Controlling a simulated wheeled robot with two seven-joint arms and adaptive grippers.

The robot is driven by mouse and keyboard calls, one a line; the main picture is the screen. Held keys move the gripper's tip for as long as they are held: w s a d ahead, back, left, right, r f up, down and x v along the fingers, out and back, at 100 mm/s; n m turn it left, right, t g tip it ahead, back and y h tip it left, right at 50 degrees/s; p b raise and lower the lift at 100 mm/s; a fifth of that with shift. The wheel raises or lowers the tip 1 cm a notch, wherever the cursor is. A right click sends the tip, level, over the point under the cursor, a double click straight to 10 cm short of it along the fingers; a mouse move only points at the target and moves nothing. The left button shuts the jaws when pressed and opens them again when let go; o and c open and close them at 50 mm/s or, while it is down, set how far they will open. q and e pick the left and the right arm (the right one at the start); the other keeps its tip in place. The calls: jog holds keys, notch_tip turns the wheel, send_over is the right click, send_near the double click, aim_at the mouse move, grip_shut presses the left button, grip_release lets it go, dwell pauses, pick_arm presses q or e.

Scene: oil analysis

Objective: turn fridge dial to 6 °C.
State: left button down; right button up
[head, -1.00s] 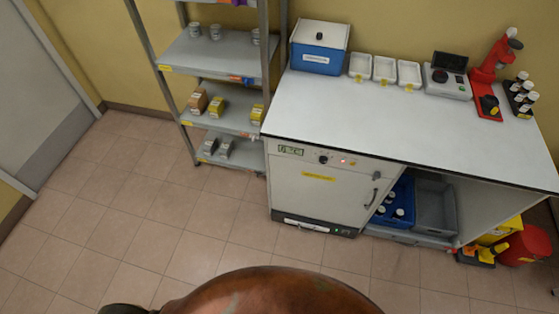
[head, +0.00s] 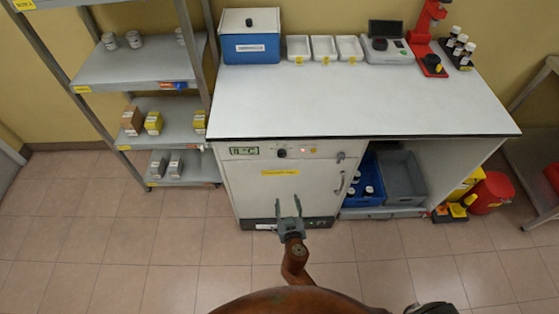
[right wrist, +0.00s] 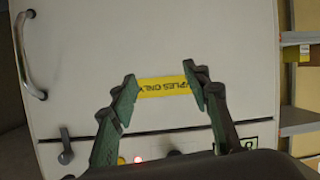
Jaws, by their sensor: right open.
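The white fridge (head: 262,192) stands under the worktop, its door facing me. Its top panel carries a small display (head: 244,151), a black dial (head: 281,153) and a lit red lamp (head: 313,151). The dial's setting is too small to read. My right gripper (head: 288,204) is open and empty in front of the lower door, below the dial in the picture. My left gripper is not in view.
The door handle (head: 340,184) and a grey knob (head: 341,156) are at the fridge's right side. A blue crate (head: 358,200) and grey bin (head: 402,180) sit right of it. A shelf rack (head: 140,66) stands left. The floor in front is clear.

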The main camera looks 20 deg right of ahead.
aim_at(282, 156)
notch_tip(282, 156, up, 16)
jog(key=w+a+r+m+t+h+b, duration=0.1)
jog(key=w+m+t+h+b, duration=0.1)
jog(key=w+m+t, duration=0.15)
jog(key=shift+n+t, duration=0.25)
jog(key=shift+n, duration=0.2)
jog(key=x, duration=0.5)
jog(key=shift+w+d+p, duration=0.1)
jog(key=shift+w+p, duration=0.3)
jog(key=shift+w+d+f, duration=0.1)
jog(key=shift+w+d, duration=0.05)
jog(key=shift+w, duration=0.25)
jog(key=shift+c, duration=0.2)
jog(key=c, duration=1.1)
